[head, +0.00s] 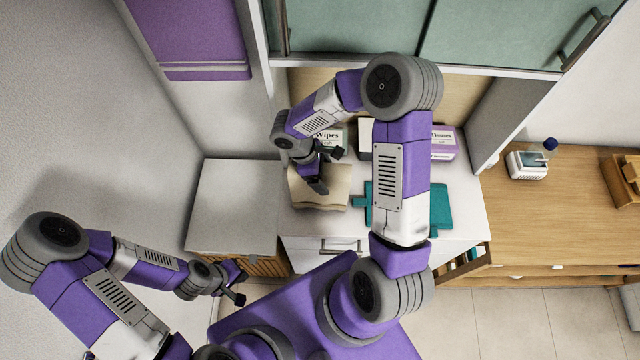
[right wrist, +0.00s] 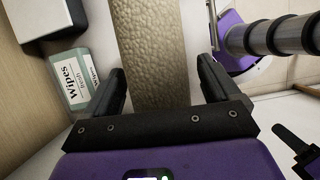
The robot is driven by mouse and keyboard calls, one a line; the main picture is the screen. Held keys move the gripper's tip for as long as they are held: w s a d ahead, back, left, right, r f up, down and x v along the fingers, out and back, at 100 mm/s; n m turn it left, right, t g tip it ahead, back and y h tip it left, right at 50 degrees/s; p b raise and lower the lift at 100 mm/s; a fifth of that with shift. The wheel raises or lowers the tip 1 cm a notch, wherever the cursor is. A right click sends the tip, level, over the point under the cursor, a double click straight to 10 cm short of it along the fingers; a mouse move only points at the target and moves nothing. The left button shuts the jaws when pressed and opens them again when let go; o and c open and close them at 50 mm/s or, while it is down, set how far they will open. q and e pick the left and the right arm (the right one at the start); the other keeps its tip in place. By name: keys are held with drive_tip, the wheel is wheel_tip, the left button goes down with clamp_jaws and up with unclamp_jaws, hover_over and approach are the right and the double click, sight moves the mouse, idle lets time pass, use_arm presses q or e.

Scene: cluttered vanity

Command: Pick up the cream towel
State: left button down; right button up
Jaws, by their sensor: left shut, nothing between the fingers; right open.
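The cream towel (head: 322,194) lies folded on the white counter, near its front left part. My right gripper (head: 326,168) is over the towel, pointing down, and hides part of it. In the right wrist view the textured towel (right wrist: 150,45) runs as a band between the two open fingers of the right gripper (right wrist: 165,85), with a gap seen on the finger at right. Contact cannot be told. My left gripper (head: 240,284) is shut and empty, low at the left, away from the towel.
A wipes box (head: 328,138) stands behind the towel; it also shows in the right wrist view (right wrist: 75,80). A purple tissue box (head: 443,143) is further right. A lower white surface (head: 228,205) at left is clear.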

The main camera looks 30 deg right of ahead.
drive_tip(key=shift+f+b, duration=0.25)
drive_tip(key=shift+b, duration=0.1)
idle(0.3)
drive_tip(key=c, duration=1.5)
